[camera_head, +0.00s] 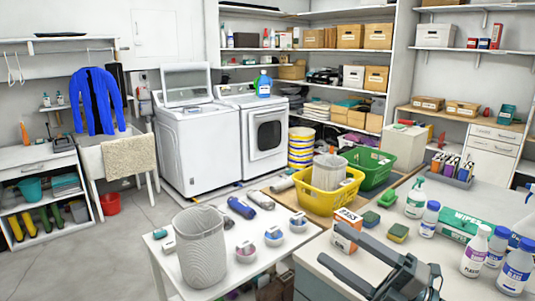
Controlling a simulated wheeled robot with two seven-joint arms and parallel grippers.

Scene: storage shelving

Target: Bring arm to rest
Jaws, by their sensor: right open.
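My right gripper (330,245) is dark grey and reaches in from the lower right, over the light counter (300,257) at the front. Its two long fingers point to the upper left and stand apart, with nothing held between them. The upper finger's tip is near the foot of an orange-and-white box marked BAGS (346,226) in the picture; I cannot tell whether they touch. The rest of my right arm is mostly cut off by the frame. My left gripper and left arm are not in view.
White bottles (474,253) and a green wipes box (462,226) stand right of the gripper. A mesh bin (201,250) and small tubs stand on the table to the left. Yellow (318,197) and green baskets lie behind. Open grey floor (60,270) is at far left.

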